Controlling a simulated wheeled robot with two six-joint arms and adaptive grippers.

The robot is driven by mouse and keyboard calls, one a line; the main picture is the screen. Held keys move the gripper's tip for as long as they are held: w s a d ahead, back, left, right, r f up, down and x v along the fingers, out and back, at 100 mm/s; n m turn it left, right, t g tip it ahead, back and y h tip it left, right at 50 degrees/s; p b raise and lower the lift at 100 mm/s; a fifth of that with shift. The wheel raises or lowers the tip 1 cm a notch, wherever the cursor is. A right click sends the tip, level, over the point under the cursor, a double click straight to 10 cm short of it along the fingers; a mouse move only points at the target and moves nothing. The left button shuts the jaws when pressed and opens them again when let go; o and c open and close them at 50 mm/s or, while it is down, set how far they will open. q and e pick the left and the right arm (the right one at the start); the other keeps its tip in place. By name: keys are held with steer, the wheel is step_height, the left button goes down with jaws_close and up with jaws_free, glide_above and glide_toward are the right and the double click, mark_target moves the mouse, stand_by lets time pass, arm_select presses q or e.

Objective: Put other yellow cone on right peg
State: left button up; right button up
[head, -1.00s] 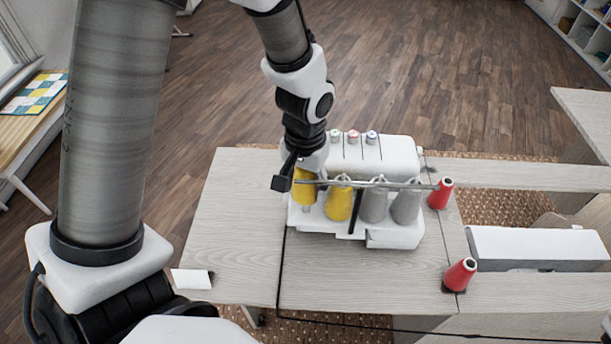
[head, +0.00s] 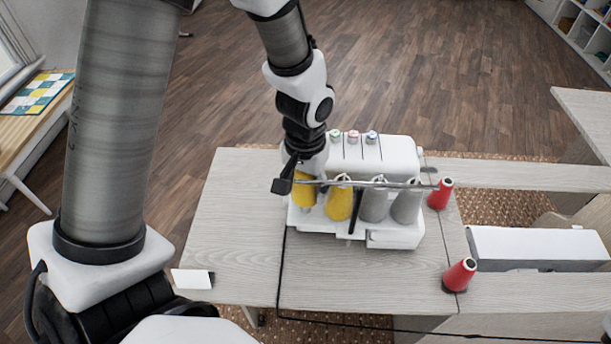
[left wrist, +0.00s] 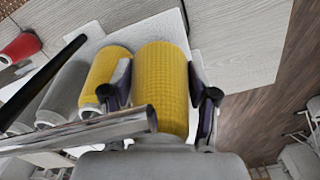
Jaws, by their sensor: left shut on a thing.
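My left gripper (head: 301,176) is at the left end of the white sewing machine (head: 395,237). It is shut on a yellow cone (head: 303,194), which also shows between the fingers in the left wrist view (left wrist: 161,75). This cone is over the leftmost spool place; whether its base touches down is hard to tell. Another yellow cone (head: 339,204) stands just to its right, also seen beside it in the left wrist view (left wrist: 105,68). Two grey cones (head: 373,205) (head: 406,207) stand further right. The peg under the held cone is hidden. My right gripper is not in view.
A thin metal thread bar (head: 420,186) runs above the cones, close to my left gripper. Two red cones (head: 440,194) (head: 459,275) stand on the table (head: 235,215) at the right. A white card (head: 192,279) lies at the front left.

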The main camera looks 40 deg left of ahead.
arm_select(q)
steer(key=shift+f, duration=0.15)
steer(key=shift+f+b, duration=0.85)
steer(key=shift+f, duration=0.4)
steer(key=o, duration=1.2)
steer(key=shift+o, duration=0.2)
step_height(320, 180, up, 21)
steer(key=p, duration=1)
